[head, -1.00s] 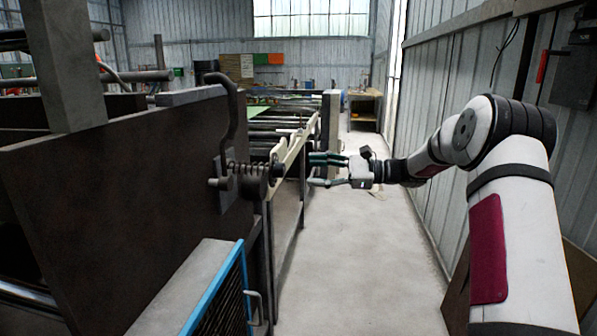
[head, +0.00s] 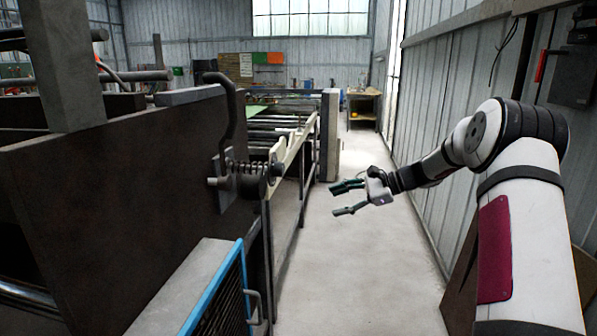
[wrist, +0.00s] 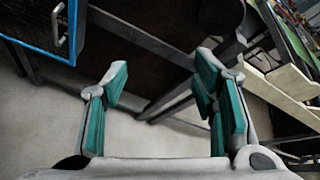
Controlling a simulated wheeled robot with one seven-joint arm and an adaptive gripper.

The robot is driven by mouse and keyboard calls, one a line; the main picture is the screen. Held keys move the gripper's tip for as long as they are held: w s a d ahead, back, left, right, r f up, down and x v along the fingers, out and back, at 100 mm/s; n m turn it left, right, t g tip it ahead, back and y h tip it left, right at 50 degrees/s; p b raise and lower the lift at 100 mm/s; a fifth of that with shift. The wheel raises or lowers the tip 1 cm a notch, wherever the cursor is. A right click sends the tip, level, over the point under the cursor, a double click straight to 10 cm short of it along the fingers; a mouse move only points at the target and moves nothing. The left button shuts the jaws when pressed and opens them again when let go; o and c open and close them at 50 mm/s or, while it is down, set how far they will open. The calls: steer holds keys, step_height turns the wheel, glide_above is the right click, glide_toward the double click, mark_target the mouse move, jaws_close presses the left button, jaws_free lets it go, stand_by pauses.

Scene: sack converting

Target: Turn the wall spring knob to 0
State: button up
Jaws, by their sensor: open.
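The spring knob (head: 252,186) is a dark round piece beside a coiled spring (head: 243,168), on the right end of the brown machine wall (head: 110,190) in the head view. A bent dark lever (head: 231,110) rises above it. I cannot read any number or mark on the knob. My gripper (head: 337,199) is open and empty, to the right of the knob and apart from it, over the aisle. In the wrist view my gripper (wrist: 162,72) shows its green finger pads wide apart with nothing between them. A dark round part at the top there may be the knob.
A blue-edged guard (head: 215,290) with a handle stands at the front; it also shows in the wrist view (wrist: 40,28). A roller conveyor (head: 285,125) runs behind the knob. The concrete aisle (head: 350,270) is clear; a corrugated wall (head: 440,130) bounds it at right.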

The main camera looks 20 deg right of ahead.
steer(key=d+f+n+h, duration=0.1)
steer(key=d+f+h, duration=0.45)
steer(key=d, duration=0.45)
steer(key=d+f+n+h, duration=0.1)
steer(key=d+f+h, duration=0.4)
steer(key=d, duration=0.5)
steer(key=w+d+r+n+t+h, duration=0.5)
steer(key=w+d+r+h, duration=0.2)
steer(key=d+r, duration=0.3)
steer(key=w+a+r+n+t+y, duration=0.4)
steer(key=a+r+n+t+y, duration=0.3)
steer(key=a+r+n, duration=0.5)
steer(key=n+g+y+p, duration=0.2)
steer(key=n+g+y, duration=0.9)
steer(key=n+y, duration=0.4)
glide_toward(283, 171)
steer(key=shift+m+y, duration=0.35)
steer(key=shift+m, duration=0.35)
steer(key=x, duration=0.8)
steer(key=shift+w+a+f, duration=0.1)
steer(key=shift+w+f, duration=0.2)
steer(key=shift+w, duration=0.15)
